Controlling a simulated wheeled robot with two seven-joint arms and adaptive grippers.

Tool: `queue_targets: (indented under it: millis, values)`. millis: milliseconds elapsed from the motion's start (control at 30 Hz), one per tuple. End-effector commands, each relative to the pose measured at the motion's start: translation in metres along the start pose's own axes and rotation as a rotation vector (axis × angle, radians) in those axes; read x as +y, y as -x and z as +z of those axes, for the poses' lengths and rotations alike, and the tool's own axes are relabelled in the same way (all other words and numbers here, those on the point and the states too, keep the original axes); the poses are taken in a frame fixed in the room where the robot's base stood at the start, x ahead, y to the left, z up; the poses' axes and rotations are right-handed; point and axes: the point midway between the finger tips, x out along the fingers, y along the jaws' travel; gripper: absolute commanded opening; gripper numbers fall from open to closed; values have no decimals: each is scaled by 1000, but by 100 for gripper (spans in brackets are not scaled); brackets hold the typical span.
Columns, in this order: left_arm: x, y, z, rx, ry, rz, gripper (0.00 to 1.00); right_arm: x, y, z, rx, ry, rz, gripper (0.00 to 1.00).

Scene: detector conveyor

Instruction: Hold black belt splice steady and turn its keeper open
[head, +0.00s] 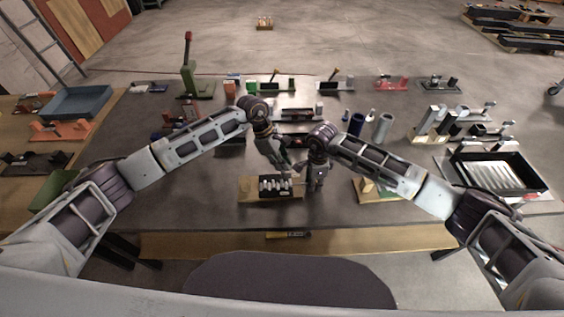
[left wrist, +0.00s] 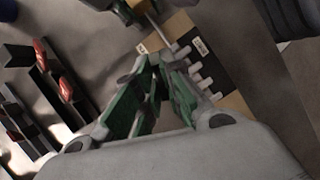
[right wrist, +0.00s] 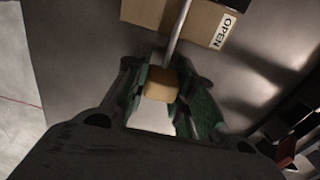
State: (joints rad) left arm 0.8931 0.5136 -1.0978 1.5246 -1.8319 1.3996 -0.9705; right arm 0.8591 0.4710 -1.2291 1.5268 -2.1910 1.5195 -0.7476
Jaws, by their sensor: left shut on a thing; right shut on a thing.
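The black belt splice (head: 275,187) with a row of pale lugs sits on a tan board (head: 247,184) near the table's front. My left gripper (head: 287,168) is at its upper right edge. In the left wrist view its green fingers (left wrist: 160,62) close beside the pale lugs (left wrist: 193,68) and hide what they grip. My right gripper (head: 314,187) is right of the board. In the right wrist view its fingers (right wrist: 165,72) are shut on a tan knob (right wrist: 160,84) at the end of a metal keeper rod (right wrist: 179,30). An OPEN label (right wrist: 223,31) is on the board.
A yellow-and-black tool (head: 288,235) lies on the front ledge. A second tan board (head: 374,190) stands to the right, beneath my right arm. Cylinders (head: 382,127) and fixtures fill the back. The tabletop left of the splice board is mostly clear.

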Motion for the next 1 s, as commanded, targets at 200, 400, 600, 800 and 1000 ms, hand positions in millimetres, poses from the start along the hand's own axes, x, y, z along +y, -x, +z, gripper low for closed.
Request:
queue_targets:
  millis: [200,400,600,800,1000]
  values:
    - [0,0,-1,2,129,56,0,0,0,0,-1,2,1,0]
    - [-1,0,-1,2,236,99,0,0,0,1,-1,2,1,0]
    - [-1,0,-1,1,310,130,0,0,0,0,-1,2,1,0]
    - [-2,0,0,1,349,145,0,0,0,0,-1,2,1,0]
    - [-2,0,0,0,359,149,0,0,0,0,-1,2,1,0]
